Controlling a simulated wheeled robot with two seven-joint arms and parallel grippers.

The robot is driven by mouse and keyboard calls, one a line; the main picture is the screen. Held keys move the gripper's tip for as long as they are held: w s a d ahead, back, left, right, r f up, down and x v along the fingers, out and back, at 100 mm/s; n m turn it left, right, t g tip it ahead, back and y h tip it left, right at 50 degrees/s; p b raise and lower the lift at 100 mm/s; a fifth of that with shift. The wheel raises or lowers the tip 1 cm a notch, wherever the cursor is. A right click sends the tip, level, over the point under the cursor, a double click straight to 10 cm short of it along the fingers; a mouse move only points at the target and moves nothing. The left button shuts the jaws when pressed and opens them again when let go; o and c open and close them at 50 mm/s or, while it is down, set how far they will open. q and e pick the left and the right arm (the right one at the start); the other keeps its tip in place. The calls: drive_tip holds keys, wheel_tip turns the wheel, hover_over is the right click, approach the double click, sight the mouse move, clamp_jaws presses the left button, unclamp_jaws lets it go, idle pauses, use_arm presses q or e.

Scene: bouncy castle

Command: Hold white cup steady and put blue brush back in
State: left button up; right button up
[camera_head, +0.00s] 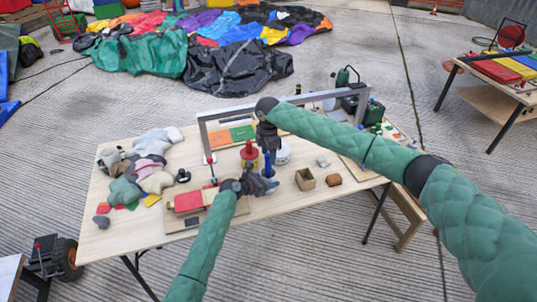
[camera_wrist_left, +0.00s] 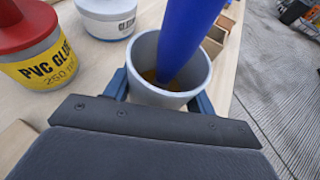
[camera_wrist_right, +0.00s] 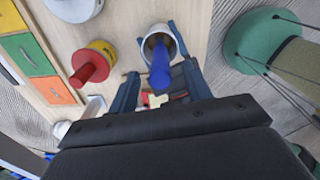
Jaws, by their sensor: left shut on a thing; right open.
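The white cup (camera_wrist_left: 170,97) stands upright between the fingers of my left gripper (camera_wrist_left: 158,92), which is shut on it. The blue brush (camera_wrist_left: 182,40) is in the cup, handle up and leaning a little; its lower end is inside the rim. My left gripper also shows low in the head view (camera_head: 262,184). My right gripper (camera_head: 268,145) is above the cup, pointing down. In the right wrist view its fingers are open, with the brush handle (camera_wrist_right: 160,72) in the space between them and the cup (camera_wrist_right: 158,40) beyond.
A red-and-yellow PVC glue can (camera_wrist_left: 35,50) and a white glue tub (camera_wrist_left: 106,18) stand close beside the cup. An open wooden box (camera_head: 305,179) is to its right. A grey frame (camera_head: 204,135) spans the table behind. Cloth pieces (camera_head: 150,150) lie at left.

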wheel_tip(320, 180, up, 11)
drive_tip(key=shift+r, duration=0.2)
idle(0.6)
use_arm(q)
drive_tip(key=o, duration=1.1)
drive_tip(key=shift+o, duration=0.2)
